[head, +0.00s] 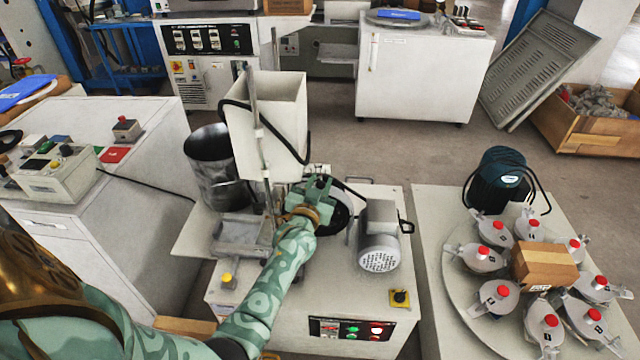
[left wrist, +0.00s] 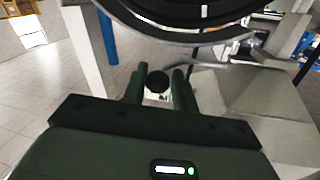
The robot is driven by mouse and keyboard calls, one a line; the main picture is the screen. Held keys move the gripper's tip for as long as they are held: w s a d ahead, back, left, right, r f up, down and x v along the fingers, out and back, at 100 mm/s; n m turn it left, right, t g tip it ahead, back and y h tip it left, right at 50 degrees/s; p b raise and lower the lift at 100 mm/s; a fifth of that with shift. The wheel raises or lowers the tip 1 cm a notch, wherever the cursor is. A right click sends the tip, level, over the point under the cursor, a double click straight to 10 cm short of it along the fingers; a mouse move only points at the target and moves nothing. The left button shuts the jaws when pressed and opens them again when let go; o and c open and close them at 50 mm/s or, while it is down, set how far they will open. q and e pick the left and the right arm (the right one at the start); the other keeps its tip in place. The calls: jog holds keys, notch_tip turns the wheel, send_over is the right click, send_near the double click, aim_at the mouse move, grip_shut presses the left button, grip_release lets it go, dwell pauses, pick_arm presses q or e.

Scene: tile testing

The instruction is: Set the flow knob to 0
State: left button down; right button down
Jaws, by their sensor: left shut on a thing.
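My left gripper (head: 318,190) reaches the middle of the white machine (head: 340,275), just below the tall white hopper (head: 272,120) and beside a dark round wheel (head: 342,216). In the left wrist view, the two dark green fingers (left wrist: 158,88) are shut on a small round black knob (left wrist: 157,80), which I take to be the flow knob. The gripper hides this knob in the head view, and I cannot read any scale or mark on it. My right gripper is not in view.
A grey motor (head: 379,242) stands right of the gripper, and a dark metal bucket (head: 212,165) stands left of the hopper. A yellow-based switch (head: 400,298) is at the front right. A round table of red-capped canisters (head: 500,294) is further right.

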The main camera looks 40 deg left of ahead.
pick_arm(q)
jog(key=shift+s+a+f+p, duration=0.15)
jog(key=shift+s+a+p, duration=0.5)
jog(key=shift+a, duration=0.45)
jog(key=c, duration=1.3)
grip_release()
jog(key=shift+s, duration=0.15)
jog(key=shift+o, duration=0.2)
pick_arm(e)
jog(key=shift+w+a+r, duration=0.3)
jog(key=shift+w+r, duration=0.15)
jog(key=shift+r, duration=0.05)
